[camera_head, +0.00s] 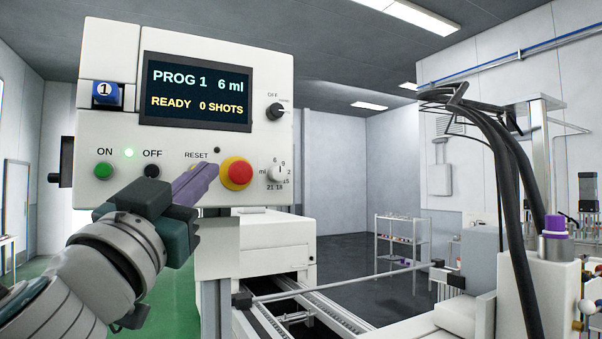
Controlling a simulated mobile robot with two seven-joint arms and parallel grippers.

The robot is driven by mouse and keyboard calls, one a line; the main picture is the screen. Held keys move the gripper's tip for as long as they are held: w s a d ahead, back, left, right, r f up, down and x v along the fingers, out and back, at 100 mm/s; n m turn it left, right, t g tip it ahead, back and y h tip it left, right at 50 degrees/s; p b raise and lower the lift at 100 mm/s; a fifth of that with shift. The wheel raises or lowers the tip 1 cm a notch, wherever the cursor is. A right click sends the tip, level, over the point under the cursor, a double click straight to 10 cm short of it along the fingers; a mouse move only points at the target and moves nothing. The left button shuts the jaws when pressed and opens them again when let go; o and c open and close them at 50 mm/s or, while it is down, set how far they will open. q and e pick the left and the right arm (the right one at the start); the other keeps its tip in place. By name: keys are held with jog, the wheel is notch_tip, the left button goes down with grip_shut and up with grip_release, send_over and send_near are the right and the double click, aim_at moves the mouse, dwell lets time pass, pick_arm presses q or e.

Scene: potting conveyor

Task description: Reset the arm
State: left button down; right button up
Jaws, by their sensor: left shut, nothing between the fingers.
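My left gripper (208,172) reaches in from the lower left, its purple fingers shut with nothing between them. The fingertips are in front of the white control panel (262,67), below the RESET label and just left of the red emergency button (237,173). I cannot tell whether they touch the panel. The small dark RESET button (217,150) shows just above the fingertips. The display (197,92) reads PROG 1, 6 ml, READY, 0 SHOTS. My right gripper is not in view.
A conveyor (338,317) runs below right. Black hoses (517,190) hang at the right. A shelf rack (402,243) stands behind.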

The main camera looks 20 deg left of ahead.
pick_arm(q)
jog(key=s+a+f+n+g+y+p, duration=0.1)
jog(key=s+f+n+g+p, duration=0.15)
jog(key=f+g, duration=0.35)
jog(key=s+a+f+n+g+y+p, duration=0.1)
jog(key=s+a+f+g, duration=0.2)
jog(key=f, duration=0.5)
jog(key=s+d+f+m+g+h+p, duration=0.1)
jog(key=s+d+f+m+g+h, duration=0.1)
jog(key=s+d+f+g, duration=0.3)
jog(key=s+d+f+m+g+h, duration=0.3)
jog(key=s+d+f+g+h, duration=0.2)
jog(key=s, duration=0.9)
notch_tip(320, 180, down, 3)
jog(key=d, duration=0.2)
jog(key=shift+s+d+p, duration=0.3)
jog(key=shift+d+p, duration=0.1)
